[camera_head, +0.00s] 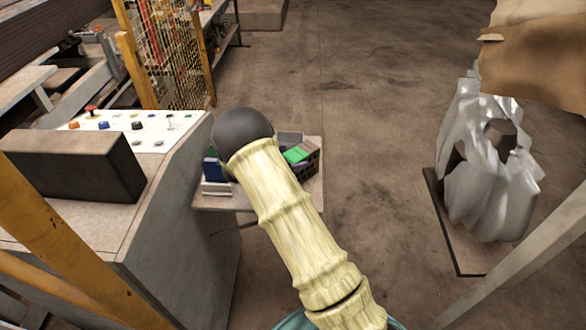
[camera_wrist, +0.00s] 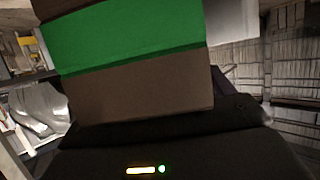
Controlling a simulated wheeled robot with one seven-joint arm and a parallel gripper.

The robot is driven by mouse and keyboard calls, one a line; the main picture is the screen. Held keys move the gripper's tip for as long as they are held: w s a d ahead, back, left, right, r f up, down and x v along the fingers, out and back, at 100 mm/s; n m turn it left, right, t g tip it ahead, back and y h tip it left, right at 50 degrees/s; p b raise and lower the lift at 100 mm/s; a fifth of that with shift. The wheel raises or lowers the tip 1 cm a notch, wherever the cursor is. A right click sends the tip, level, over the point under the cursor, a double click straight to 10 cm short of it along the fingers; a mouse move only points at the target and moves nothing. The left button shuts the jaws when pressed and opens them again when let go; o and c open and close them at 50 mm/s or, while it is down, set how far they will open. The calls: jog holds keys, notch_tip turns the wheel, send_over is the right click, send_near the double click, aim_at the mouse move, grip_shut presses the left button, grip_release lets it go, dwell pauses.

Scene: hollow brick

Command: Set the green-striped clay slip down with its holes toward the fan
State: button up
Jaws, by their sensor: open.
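The green-striped clay slip (camera_head: 297,154) is a brown block with a bright green band, seen on or just above the small stand, right of the dark round end of my arm. In the wrist view the slip (camera_wrist: 130,45) is very close and fills the upper middle, with its green band between brown parts. My gripper (camera_wrist: 165,145) shows as a dark body with small lights just below the slip. Its fingers are not distinct and I cannot see contact with the slip. In the head view my arm hides the gripper. I cannot make out the holes' direction or a fan.
The small stand (camera_head: 313,197) also carries a blue item (camera_head: 211,169) and a pale block (camera_head: 216,188) at its left. A control console (camera_head: 185,165) with buttons adjoins it on the left. A silvery wrapped shape (camera_head: 490,165) stands at right. The floor between is clear.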

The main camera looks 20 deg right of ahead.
jog(key=shift+c, duration=0.2)
jog(key=c, duration=1.1)
jog(key=shift+r, duration=0.1)
notch_tip(320, 180, up, 18)
jog(key=b, duration=0.3)
jog(key=shift+b, duration=0.35)
